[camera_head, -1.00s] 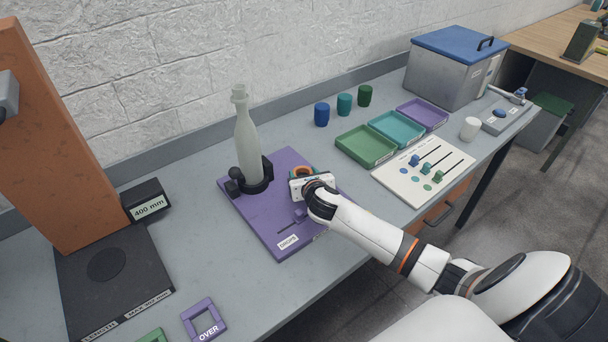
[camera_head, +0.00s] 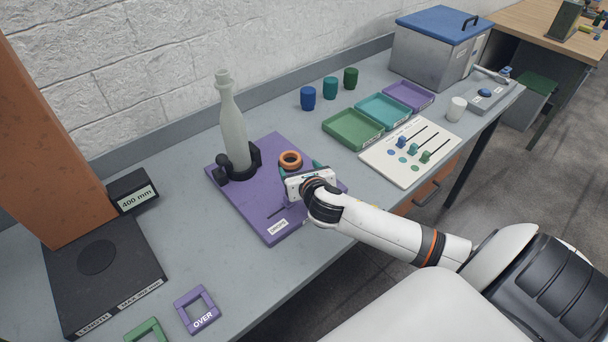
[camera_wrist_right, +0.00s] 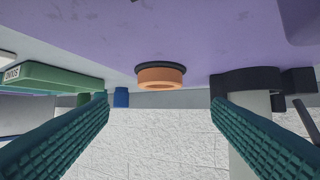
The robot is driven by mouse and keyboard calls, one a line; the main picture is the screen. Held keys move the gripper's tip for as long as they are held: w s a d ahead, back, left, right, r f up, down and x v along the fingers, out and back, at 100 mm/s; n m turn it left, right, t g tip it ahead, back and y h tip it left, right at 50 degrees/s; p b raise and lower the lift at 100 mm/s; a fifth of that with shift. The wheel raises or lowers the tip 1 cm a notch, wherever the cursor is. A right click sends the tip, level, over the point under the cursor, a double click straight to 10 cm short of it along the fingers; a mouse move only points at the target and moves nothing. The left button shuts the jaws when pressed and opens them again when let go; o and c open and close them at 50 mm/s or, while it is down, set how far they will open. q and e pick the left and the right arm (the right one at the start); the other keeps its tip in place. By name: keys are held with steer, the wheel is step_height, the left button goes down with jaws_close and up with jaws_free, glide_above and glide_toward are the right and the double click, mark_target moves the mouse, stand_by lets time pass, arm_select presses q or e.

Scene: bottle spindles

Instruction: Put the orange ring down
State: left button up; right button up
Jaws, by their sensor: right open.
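The orange ring (camera_head: 290,159) lies on the purple board (camera_head: 262,222), to the right of the pale bottle (camera_head: 234,125) that stands in a black holder. The ring also shows in the right wrist view (camera_wrist_right: 160,77), with a dark band where it meets the board. My right gripper (camera_head: 303,169) is just on the near side of the ring. In the right wrist view its teal fingers (camera_wrist_right: 160,115) are wide apart and empty, with the ring between them and clear of both. My left gripper is not in view.
Green (camera_head: 353,128), teal (camera_head: 384,111) and purple (camera_head: 408,97) trays stand to the right of the board, with a white slider panel (camera_head: 410,153) in front of them. A black plate (camera_head: 105,275) and an orange-brown post (camera_head: 45,130) stand at left.

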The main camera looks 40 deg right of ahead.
steer(key=shift+v, duration=1.85)
steer(key=shift+s+f, duration=0.1)
